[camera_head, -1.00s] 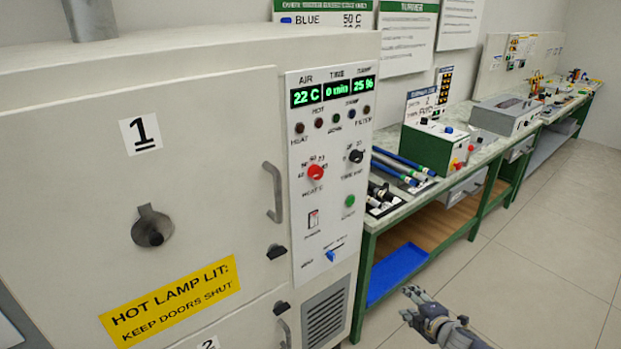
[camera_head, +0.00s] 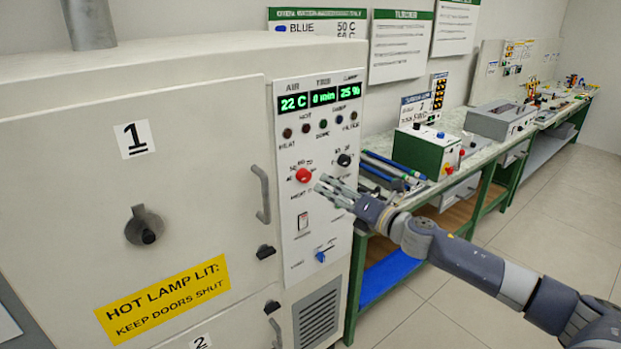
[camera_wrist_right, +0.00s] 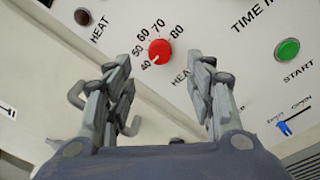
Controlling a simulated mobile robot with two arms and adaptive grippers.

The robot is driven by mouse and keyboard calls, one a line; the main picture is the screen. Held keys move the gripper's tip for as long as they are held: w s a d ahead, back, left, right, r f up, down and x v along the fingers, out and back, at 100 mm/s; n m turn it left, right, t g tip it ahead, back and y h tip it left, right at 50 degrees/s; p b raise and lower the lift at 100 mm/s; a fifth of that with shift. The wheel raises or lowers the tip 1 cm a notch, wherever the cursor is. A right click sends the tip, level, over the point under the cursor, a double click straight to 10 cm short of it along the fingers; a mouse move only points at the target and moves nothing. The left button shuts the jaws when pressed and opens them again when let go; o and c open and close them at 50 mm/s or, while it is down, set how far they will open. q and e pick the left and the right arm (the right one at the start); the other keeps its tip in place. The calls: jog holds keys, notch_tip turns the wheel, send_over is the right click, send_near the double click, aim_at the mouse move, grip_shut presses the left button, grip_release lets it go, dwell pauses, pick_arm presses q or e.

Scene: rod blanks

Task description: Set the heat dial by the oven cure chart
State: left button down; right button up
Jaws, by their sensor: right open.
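The red heat dial (camera_head: 303,175) is on the oven's white control panel (camera_head: 296,215). In the right wrist view the red dial (camera_wrist_right: 159,50) has marks 40, 50, 60, 70 and 80 around it, and its pale pointer line is toward 40. The oven cure chart (camera_head: 316,22) is on the wall behind the oven; its top row reads BLUE 50 C, and the row below is cut off by the oven. My right gripper (camera_head: 322,186) is open and empty in front of the panel, just below and right of the dial, apart from it. My left gripper is not in view.
A black time dial (camera_head: 344,160) is right of the red one. A green start button (camera_wrist_right: 287,50) and a blue switch (camera_head: 320,256) are on the panel. Oven door handle (camera_head: 261,194) sticks out left of it. A bench with rods (camera_head: 385,170) stands to the right; the floor there is clear.

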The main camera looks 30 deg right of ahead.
aim_at(308, 177)
jog(key=w+p, duration=0.1)
jog(key=w, duration=0.3)
jog(key=w+a+p, duration=0.1)
jog(key=w, duration=0.1)
jog(key=shift+w+r+p, duration=0.15)
jog(key=shift+w+p, duration=0.05)
jog(key=shift+p, duration=0.1)
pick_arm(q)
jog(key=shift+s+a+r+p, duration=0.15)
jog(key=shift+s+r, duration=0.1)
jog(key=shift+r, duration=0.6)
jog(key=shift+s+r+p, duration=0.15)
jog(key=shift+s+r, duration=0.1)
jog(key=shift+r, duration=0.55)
pick_arm(e)
jog(key=shift+w+a, duration=0.15)
jog(key=shift+w, duration=0.75)
jog(key=c, duration=1.1)
